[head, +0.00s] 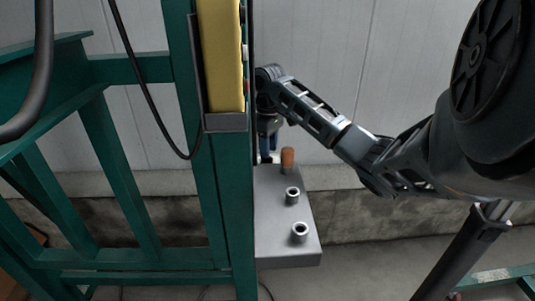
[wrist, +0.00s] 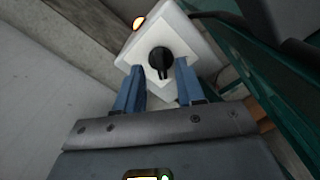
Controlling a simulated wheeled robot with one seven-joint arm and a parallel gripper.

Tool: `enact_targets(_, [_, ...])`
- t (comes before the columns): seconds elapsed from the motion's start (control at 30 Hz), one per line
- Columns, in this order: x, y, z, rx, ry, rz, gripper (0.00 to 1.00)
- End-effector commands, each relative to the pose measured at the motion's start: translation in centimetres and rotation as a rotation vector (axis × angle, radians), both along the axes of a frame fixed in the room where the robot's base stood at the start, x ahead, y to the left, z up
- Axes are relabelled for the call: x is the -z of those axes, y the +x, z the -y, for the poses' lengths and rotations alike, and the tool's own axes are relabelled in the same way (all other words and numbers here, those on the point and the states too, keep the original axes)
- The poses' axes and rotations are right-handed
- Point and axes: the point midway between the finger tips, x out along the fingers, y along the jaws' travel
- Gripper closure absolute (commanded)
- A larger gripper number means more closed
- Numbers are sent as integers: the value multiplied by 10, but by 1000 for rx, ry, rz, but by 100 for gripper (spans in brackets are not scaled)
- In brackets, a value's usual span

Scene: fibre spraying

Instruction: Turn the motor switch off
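In the wrist view the motor switch is a black rotary knob (wrist: 160,62) on a white box (wrist: 187,42). The knob's pointer is roughly along the picture's vertical. A lit lamp (wrist: 139,22) shows at the box's upper left edge. My gripper (wrist: 160,78) has two blue fingers spread apart, with the knob just ahead of and between them. I see no contact with it. In the head view my gripper (head: 268,157) hangs behind the green post, partly hidden, above a grey plate. The switch is hidden in that view.
A green steel frame (head: 215,190) stands left of my arm, with a yellow control box (head: 220,55) on it. The grey plate (head: 272,212) carries two metal sockets and an orange-brown cylinder (head: 287,160). A black cable (wrist: 222,17) runs beside the switch box.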

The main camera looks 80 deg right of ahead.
Motion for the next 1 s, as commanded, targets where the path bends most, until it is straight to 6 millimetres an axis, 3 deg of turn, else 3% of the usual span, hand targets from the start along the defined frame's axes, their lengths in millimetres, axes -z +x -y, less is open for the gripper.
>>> enact_targets(0.2, [22, 0, 0, 0, 1, 0, 62])
enact_targets(0.53, [26, 1, 0, -1, 1, 1, 62])
enact_targets(0.93, [25, 1, 0, -1, 0, 1, 100])
enact_targets(1.0, [25, 1, 0, -1, 0, 1, 100])
